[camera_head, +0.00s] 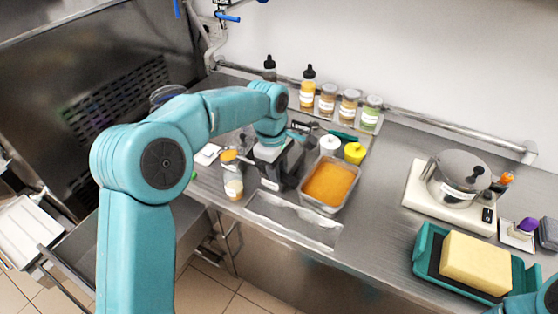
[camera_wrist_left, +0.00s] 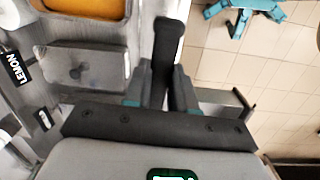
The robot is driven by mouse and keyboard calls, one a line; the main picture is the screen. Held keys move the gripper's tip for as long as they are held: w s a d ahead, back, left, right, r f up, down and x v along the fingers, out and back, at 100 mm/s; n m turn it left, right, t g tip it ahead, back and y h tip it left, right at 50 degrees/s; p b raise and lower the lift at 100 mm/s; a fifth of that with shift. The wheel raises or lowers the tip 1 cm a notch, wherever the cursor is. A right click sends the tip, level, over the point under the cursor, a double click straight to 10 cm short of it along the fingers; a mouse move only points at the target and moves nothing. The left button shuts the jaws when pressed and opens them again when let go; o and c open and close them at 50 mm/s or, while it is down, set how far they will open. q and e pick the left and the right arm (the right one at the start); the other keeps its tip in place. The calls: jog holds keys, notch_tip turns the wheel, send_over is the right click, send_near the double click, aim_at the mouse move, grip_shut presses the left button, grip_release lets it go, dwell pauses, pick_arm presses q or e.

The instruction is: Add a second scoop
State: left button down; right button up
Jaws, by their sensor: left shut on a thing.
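My left gripper (camera_head: 268,168) is shut on a dark handle (camera_wrist_left: 168,42), which stands up between its fingers in the left wrist view. In the head view an orange scoop-shaped lump (camera_head: 229,156) shows just left of the gripper, above a small cup (camera_head: 233,188). It appears to be on the end of the held scoop, but the joint is hidden. The cup stands on the counter and looks pale inside. A metal pan of orange ice cream (camera_head: 330,184) is right of the gripper. My right gripper is not in view.
An empty metal tray (camera_head: 294,219) lies at the counter's front edge. Bottles and jars (camera_head: 327,101) line the back. Counter between pan and scale is clear.

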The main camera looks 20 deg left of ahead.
pick_arm(q)
jog(key=shift+s+a+t, duration=0.1)
jog(key=shift+a+t, duration=0.15)
jog(key=shift+t, duration=0.25)
jog(key=shift+s+t, duration=0.4)
jog(key=s+f+t+h+b, duration=0.1)
jog(key=t+b, duration=0.3)
jog(key=b, duration=0.9)
jog(key=s+f+t+b, duration=0.1)
jog(key=t+b, duration=0.4)
jog(key=b, duration=0.8)
jog(key=s+f+t+h+b, duration=0.1)
jog(key=t+b, duration=0.3)
jog(key=b, duration=0.9)
jog(key=shift+s+a+f+m+h, duration=0.1)
jog(key=shift+s+a+m+h, duration=0.05)
jog(key=shift+s+m+h, duration=0.2)
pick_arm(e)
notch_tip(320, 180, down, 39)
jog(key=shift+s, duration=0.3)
pick_arm(q)
jog(key=shift+w, duration=0.1)
